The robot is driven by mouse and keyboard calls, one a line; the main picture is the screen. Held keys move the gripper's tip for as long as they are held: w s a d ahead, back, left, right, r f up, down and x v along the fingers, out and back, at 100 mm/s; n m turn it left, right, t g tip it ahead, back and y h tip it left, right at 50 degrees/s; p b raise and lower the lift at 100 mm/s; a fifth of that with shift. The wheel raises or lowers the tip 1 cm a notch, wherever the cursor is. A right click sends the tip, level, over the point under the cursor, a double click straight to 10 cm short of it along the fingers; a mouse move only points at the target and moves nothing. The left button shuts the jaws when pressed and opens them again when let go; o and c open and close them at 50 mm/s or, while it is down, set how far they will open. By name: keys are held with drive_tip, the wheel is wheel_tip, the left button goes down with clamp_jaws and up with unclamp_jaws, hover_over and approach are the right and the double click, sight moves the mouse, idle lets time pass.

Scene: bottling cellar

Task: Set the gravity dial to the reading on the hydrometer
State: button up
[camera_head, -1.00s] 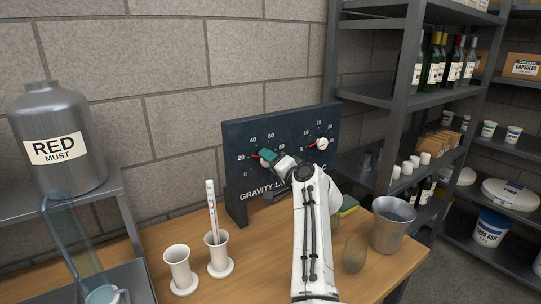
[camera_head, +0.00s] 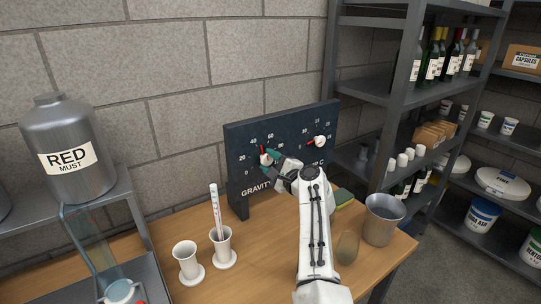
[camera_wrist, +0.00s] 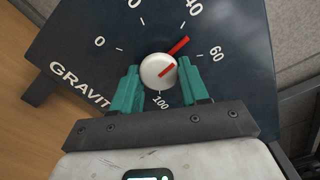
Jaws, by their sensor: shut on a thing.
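The gravity dial (camera_wrist: 158,68) is a white round knob with a red pointer on a dark panel; it also shows in the head view (camera_head: 265,159). In the wrist view its pointer lies between 40 and 60, nearer 40. My gripper (camera_wrist: 159,82) is shut on the knob, with one teal finger on each side; it also shows in the head view (camera_head: 271,156). The hydrometer (camera_head: 216,208) is a thin white stem with red, standing in the right white cylinder (camera_head: 223,249). Its reading is too small to tell.
A second dial (camera_head: 320,141) is at the panel's right. An empty-looking white cylinder (camera_head: 188,263) stands left of the hydrometer. A metal bucket (camera_head: 383,220), a sponge (camera_head: 343,198) and a glass-like cup (camera_head: 347,248) are right of my arm. Shelving (camera_head: 398,100) stands behind the bench's right end.

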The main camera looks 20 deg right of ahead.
drive_tip(key=m+p, duration=0.3)
drive_tip(key=m, duration=0.1)
drive_tip(key=shift+f+m+p, duration=0.15)
drive_tip(key=shift+m+p, duration=0.6)
drive_tip(key=shift+m, duration=0.65)
drive_tip(key=o, duration=1)
